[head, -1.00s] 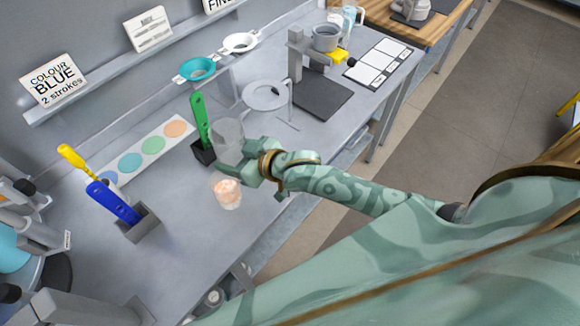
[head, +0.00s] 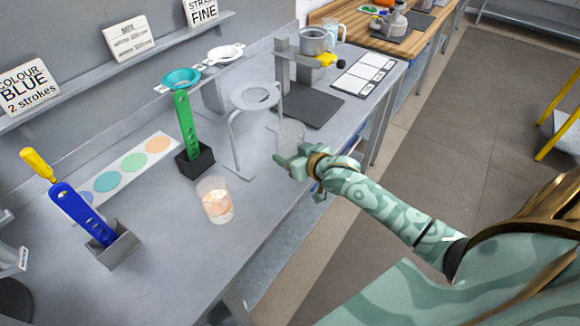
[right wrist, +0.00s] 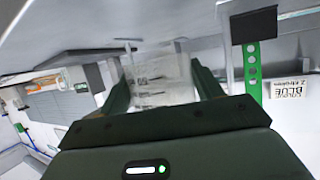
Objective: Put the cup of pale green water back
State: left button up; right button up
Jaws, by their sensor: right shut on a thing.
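My right gripper (head: 287,163) is shut on a clear cup (head: 291,134) and holds it near the front edge of the grey bench, right of the ring stand. In the right wrist view the cup (right wrist: 160,76) sits between the two fingers of the gripper (right wrist: 166,92). The cup looks nearly colourless, so I cannot make out pale green water in it. A second clear cup (head: 215,201) with peach-orange contents stands on the bench to the left. My left gripper is not in view.
A white strip of coloured circles (head: 129,163) lies near the wall. A green paddle (head: 185,122) and a blue paddle (head: 78,213) stand in holders. The white ring stand (head: 255,96), a dark mat (head: 312,104) and a panelled card (head: 370,75) are close to the held cup.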

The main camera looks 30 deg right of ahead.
aim_at(291, 154)
jog(key=shift+w+d+f+b, duration=0.25)
jog(key=shift+w+f, duration=0.2)
jog(key=shift+f, duration=0.15)
jog(key=shift+w+d+f+b, duration=0.2)
jog(key=shift+w+f, duration=0.25)
jog(key=shift+f, duration=0.15)
jog(key=shift+w+f+b, duration=0.15)
jog(key=shift+f+b, duration=0.4)
jog(key=shift+f, duration=1.05)
jog(key=shift+f, duration=0.1)
jog(key=o, duration=1)
jog(key=shift+s+r, duration=0.3)
jog(key=shift+s, duration=0.1)
jog(key=p+v, duration=0.3)
jog(key=v, duration=0.8)
jog(key=shift+s, duration=0.15)
